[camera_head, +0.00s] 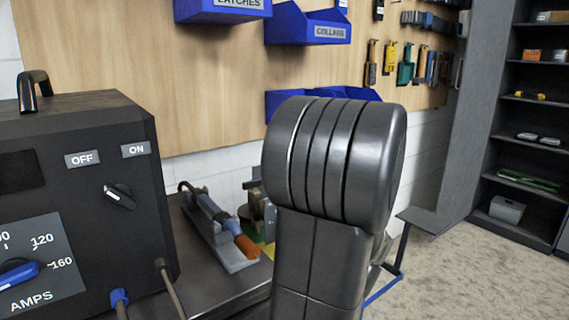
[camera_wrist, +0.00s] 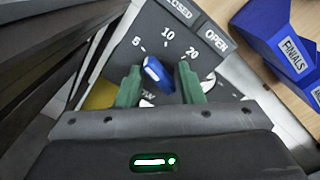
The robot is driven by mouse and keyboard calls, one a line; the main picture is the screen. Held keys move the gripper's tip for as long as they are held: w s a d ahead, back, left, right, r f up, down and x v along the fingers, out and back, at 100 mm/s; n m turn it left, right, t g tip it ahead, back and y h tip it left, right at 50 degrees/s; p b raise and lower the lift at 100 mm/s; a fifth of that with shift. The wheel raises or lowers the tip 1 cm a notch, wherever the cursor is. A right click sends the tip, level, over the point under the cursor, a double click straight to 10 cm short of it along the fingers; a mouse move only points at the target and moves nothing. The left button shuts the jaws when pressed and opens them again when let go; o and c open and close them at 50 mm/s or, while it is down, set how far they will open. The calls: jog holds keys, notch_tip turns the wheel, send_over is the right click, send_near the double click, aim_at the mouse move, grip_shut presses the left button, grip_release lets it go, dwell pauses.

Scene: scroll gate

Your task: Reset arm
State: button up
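In the wrist view my gripper (camera_wrist: 160,82) shows two green fingers spread apart, with nothing pinched between them. A blue knob (camera_wrist: 153,70) on a dark dial panel (camera_wrist: 168,22) appears between the fingertips, with a gap on both sides. The panel carries the marks 5, 10 and 20 and the words CLOSED and OPEN. I cannot tell how far the fingertips are from the knob. In the head view my own arm stands large in the middle and hides what is behind it; the gripper does not show there.
A black welding machine (camera_head: 75,200) with ON and OFF labels stands left on a bench (camera_head: 205,285). A torch with an orange tip (camera_head: 245,245) lies on a stand nearby. Blue bins (camera_head: 308,30) hang on the wooden board. Shelving (camera_head: 530,100) stands right; open floor (camera_head: 480,275) lies before it.

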jog(key=m+p, duration=0.3)
jog(key=p, duration=0.1)
jog(key=shift+r, duration=0.1)
dwell(0.6)
